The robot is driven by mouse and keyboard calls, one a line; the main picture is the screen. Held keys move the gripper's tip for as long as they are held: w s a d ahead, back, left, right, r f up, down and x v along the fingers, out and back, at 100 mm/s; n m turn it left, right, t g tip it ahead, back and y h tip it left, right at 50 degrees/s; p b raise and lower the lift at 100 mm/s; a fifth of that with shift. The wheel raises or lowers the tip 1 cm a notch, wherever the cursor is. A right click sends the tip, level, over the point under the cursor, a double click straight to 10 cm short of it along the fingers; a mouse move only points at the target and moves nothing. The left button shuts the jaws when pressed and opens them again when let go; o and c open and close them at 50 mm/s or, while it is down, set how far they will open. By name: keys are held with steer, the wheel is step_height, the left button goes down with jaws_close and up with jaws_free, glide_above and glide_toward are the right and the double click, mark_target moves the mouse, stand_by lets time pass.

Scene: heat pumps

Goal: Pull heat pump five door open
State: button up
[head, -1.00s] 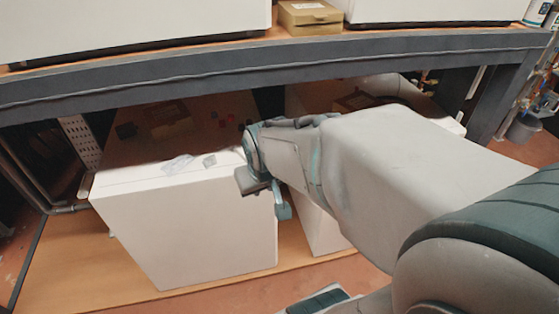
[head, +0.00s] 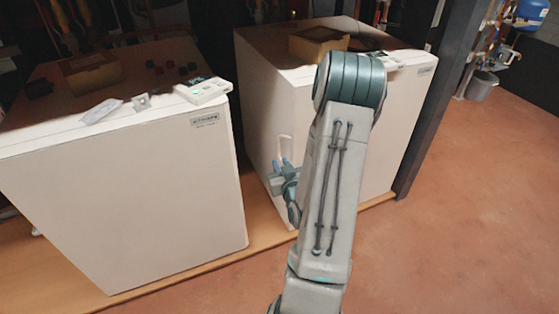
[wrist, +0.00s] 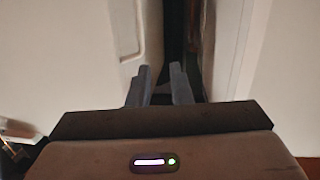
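Two white heat pump boxes stand on a low wooden shelf, a left one (head: 120,190) and a right one (head: 385,130). Their label lettering is too small to read, so I cannot tell which is number five. My gripper (head: 282,164) is beside the right box's left side, near a pale upright handle-like outline (head: 286,143). My forearm hides part of that box's front. In the wrist view my gripper (wrist: 160,72) has its fingers apart, at a dark gap between white panels. The left panel (wrist: 70,60) has a recess-like edge near the left finger. Contact is unclear.
Small items and a white device (head: 203,91) lie on the left box; a brown box (head: 318,44) sits on the right one. A dark post (head: 440,100) stands at the right. A grey bucket (head: 482,86) is farther back. The reddish floor (head: 460,220) in front is clear.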

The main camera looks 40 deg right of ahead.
mark_target(279, 144)
steer(key=shift+m+t+h, duration=0.5)
steer(key=shift+m+h, duration=0.1)
steer(key=shift+h, duration=0.2)
steer(key=w+d+f+b, duration=0.1)
steer(key=w+d, duration=0.1)
steer(key=w, duration=0.1)
steer(key=w+d+b, duration=0.1)
steer(key=w+d, duration=0.2)
steer(key=w, duration=0.1)
steer(key=w+d+f+b, duration=0.1)
steer(key=w+d, duration=0.1)
steer(key=w, duration=0.1)
steer(key=shift+w+d+f+b, duration=0.2)
steer(key=shift+d+f+b, duration=0.1)
steer(key=shift+f, duration=0.05)
jaws_close()
